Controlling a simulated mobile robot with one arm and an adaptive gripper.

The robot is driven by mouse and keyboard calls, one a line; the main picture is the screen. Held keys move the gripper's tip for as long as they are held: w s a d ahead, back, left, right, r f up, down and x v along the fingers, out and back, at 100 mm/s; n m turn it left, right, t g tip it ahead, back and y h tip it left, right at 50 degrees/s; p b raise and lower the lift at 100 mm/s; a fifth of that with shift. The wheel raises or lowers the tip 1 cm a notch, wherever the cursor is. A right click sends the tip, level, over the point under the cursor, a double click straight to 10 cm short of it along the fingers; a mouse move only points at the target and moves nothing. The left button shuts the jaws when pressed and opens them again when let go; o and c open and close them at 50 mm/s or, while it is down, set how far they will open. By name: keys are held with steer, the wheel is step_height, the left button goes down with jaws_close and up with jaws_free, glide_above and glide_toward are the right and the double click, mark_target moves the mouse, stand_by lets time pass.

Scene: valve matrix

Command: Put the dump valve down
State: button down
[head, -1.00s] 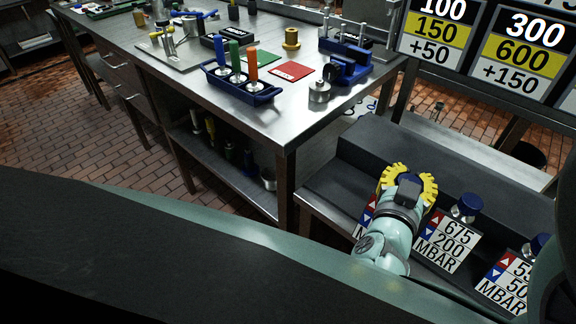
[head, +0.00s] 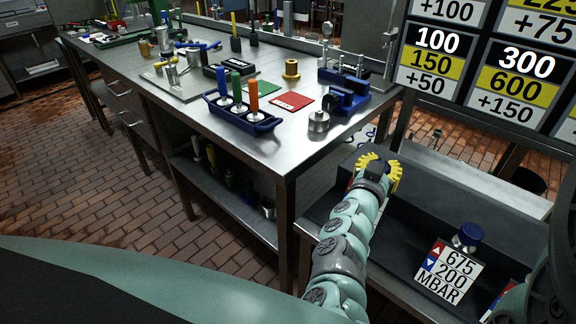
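My gripper (head: 379,172) is at the end of my pale green arm, at the right of the bench, above the dark stepped stand (head: 400,215). A yellow scalloped wheel (head: 394,177), which looks like the dump valve, sits at the gripper's end and moves with it. Its rim shows on both sides of the gripper's dark body. My fingers and the wheel's underside are hidden behind the gripper body. I cannot tell how high the wheel is above the stand.
A blue-knobbed valve (head: 468,236) stands on the stand behind a 675/200 MBAR plate (head: 449,272). The steel bench (head: 210,130) holds a blue tool rack (head: 243,117), a red card (head: 291,101) and a metal cylinder (head: 318,121). A number board (head: 480,70) is at the upper right.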

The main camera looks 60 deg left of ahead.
steer(key=shift+f, duration=1.8)
steer(key=c, duration=0.7)
jaws_free()
steer(key=v, duration=1.2)
